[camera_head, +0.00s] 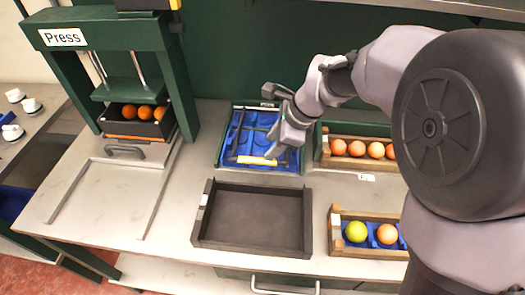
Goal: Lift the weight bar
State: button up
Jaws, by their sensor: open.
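A pale yellow bar (256,161), which looks like the weight bar, lies across the front part of a blue tray (226,152) with a dark green rim at the back middle of the bench. My gripper (274,121) is over the right side of this tray, with its fingers spread and nothing seen between them. Its lower finger is close to the right end of the bar. I cannot tell whether they touch. My gripper hides part of the tray's right side.
An empty dark tray (252,221) stands in front. Wooden crates with fruit stand at the back right (368,166) and front right (340,247). A green press (125,88) with oranges in a dark box stands left. The bench between is mostly clear.

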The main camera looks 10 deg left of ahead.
aim_at(259, 159)
jog(key=b+x, duration=0.2)
jog(key=x, duration=0.7)
jog(key=shift+r+b, duration=0.1)
jog(key=shift+b, duration=0.25)
grip_shut()
dwell(0.8)
